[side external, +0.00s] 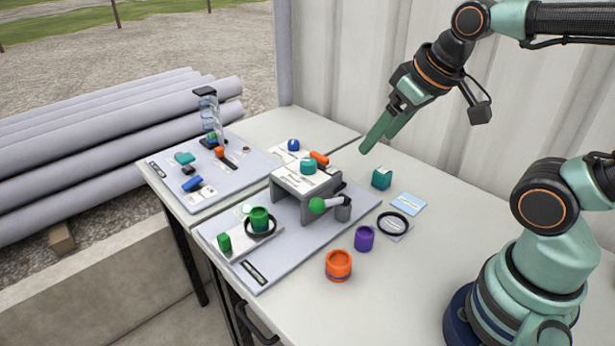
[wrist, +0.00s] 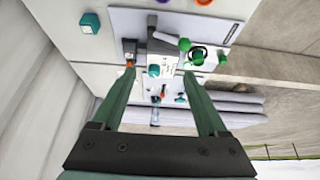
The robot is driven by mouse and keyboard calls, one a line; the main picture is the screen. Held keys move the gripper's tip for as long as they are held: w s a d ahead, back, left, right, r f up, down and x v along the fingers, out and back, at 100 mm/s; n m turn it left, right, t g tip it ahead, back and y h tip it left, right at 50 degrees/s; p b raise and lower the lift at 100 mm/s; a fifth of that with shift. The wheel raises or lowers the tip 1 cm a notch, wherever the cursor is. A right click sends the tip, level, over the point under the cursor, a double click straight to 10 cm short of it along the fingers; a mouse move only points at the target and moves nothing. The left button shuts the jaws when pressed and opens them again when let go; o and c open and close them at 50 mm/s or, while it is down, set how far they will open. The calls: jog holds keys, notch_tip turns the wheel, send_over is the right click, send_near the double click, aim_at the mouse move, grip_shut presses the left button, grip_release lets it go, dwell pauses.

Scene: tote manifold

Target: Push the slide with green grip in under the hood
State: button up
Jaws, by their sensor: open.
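The slide (side external: 243,249) is a pale plate on the near grey board, with a green block-shaped grip (side external: 224,243) at its left end. A green cup (side external: 259,216) stands on it by a black ring. The slide sticks out to the left of the hood (side external: 290,187), a grey bridge. A green ball knob (side external: 317,206) on a pale rod is in front of the hood. My gripper (side external: 371,145) is open and empty, raised above the table behind and right of the hood. In the wrist view its fingers (wrist: 160,76) spread around the hood's top; the grip (wrist: 223,58) is to the right.
Right of the board are a teal cube (side external: 381,179), a purple cup (side external: 364,239), an orange cup (side external: 338,264) and a black ring (side external: 393,223). Another board with small parts (side external: 240,178) lies behind. The right tabletop is clear.

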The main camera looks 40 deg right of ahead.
jog(key=shift+c, duration=0.3)
jog(key=shift+c, duration=1.2)
jog(key=g, duration=0.6)
send_over(223, 236)
notch_tip(223, 236, down, 11)
notch_tip(223, 236, down, 11)
jog(key=shift+f, duration=0.2)
grip_shut()
